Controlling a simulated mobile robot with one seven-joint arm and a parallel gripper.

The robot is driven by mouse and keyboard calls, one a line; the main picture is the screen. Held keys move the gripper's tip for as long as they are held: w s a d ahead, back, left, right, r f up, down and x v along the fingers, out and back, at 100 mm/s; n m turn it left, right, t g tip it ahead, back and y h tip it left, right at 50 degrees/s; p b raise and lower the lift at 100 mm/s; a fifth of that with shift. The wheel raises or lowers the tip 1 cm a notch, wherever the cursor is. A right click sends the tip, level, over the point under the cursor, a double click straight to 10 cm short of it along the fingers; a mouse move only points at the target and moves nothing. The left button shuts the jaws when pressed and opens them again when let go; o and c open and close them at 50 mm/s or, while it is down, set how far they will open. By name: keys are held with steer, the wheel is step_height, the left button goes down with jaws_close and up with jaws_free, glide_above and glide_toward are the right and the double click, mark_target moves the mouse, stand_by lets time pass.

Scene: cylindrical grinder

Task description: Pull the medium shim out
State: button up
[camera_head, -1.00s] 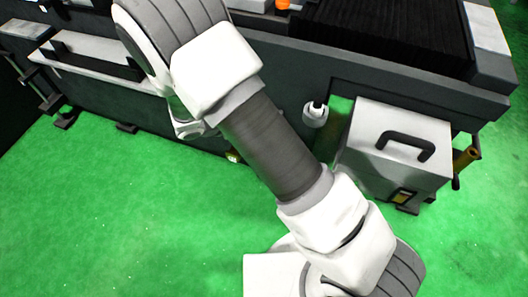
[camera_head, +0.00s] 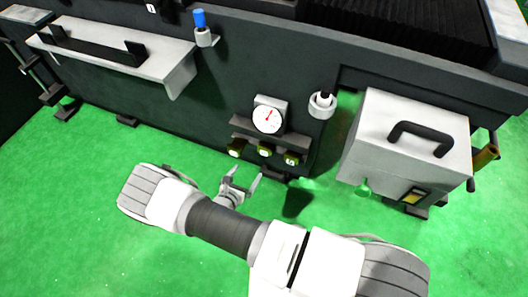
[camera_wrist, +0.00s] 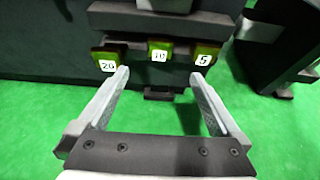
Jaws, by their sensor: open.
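Three olive-yellow shims stick out in a row under a dark shelf on the machine's front. The middle one, the medium shim (camera_head: 264,151), reads 10 in the wrist view (camera_wrist: 160,46). The left shim (camera_wrist: 104,54) reads 20 and the right shim (camera_wrist: 207,49) appears to read 5. My gripper (camera_head: 243,177) is open and empty, in front of and below the shims. In the wrist view the open fingers (camera_wrist: 160,74) point toward the row, with the medium shim beyond and between the tips, apart from them.
A dial gauge (camera_head: 268,117) stands on the shelf (camera_head: 242,128) above the shims. A white box with a black handle (camera_head: 405,165) stands to the right, and a white cup holder (camera_head: 322,106) is at upper right. Green floor (camera_head: 70,220) is open at left.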

mark_target(264, 149)
steer(key=b+x, duration=0.5)
steer(key=x, duration=1)
steer(key=shift+s+f, duration=0.1)
steer(key=shift+f, duration=0.05)
steer(key=shift+x, duration=0.8)
jaws_close()
